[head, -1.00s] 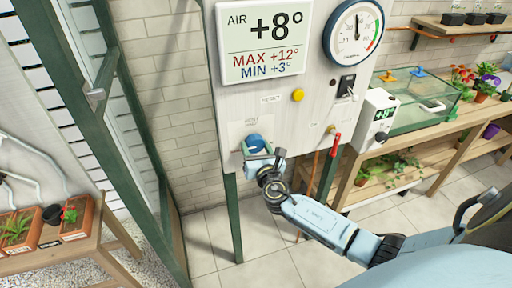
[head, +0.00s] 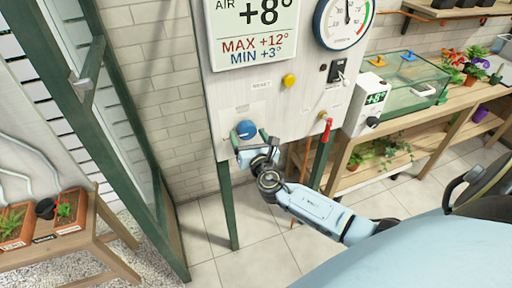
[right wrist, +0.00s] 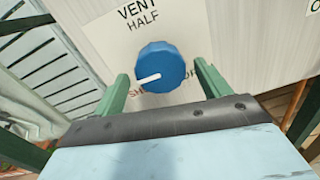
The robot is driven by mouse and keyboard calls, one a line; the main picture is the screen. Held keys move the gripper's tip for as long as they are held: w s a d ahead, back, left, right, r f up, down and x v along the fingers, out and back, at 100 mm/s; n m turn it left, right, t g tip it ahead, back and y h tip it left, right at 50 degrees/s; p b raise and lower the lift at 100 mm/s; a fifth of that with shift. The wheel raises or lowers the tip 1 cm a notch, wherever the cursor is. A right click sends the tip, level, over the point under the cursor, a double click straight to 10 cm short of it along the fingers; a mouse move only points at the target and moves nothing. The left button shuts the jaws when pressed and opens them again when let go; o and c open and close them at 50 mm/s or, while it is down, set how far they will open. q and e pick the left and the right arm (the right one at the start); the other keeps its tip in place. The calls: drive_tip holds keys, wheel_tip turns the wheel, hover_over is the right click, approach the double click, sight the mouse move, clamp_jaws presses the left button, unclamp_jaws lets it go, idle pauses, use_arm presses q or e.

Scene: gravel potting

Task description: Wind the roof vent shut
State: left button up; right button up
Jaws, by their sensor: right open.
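The blue vent knob (head: 246,130) is on the white panel (head: 225,98), low on its left side. In the right wrist view the knob (right wrist: 160,67) has a white pointer line aimed left and slightly down. Above it are the words VENT and HALF; lettering below is partly hidden by the knob and a finger. My right gripper (head: 250,137) is open at the knob, with one green finger towards each side of it. In the right wrist view the fingertips (right wrist: 162,77) flank the knob's lower part, with gaps visible. My left gripper and the roof vent are out of view.
The panel also carries a yellow button (head: 289,80), a red-handled lever (head: 326,128), a dial gauge (head: 346,20) and a temperature display (head: 252,30). A green-framed door (head: 120,130) stands left. A wooden bench (head: 440,135) with a glass case is right.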

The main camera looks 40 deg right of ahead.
drive_tip(key=v, duration=1.2)
drive_tip(key=shift+s, duration=0.2)
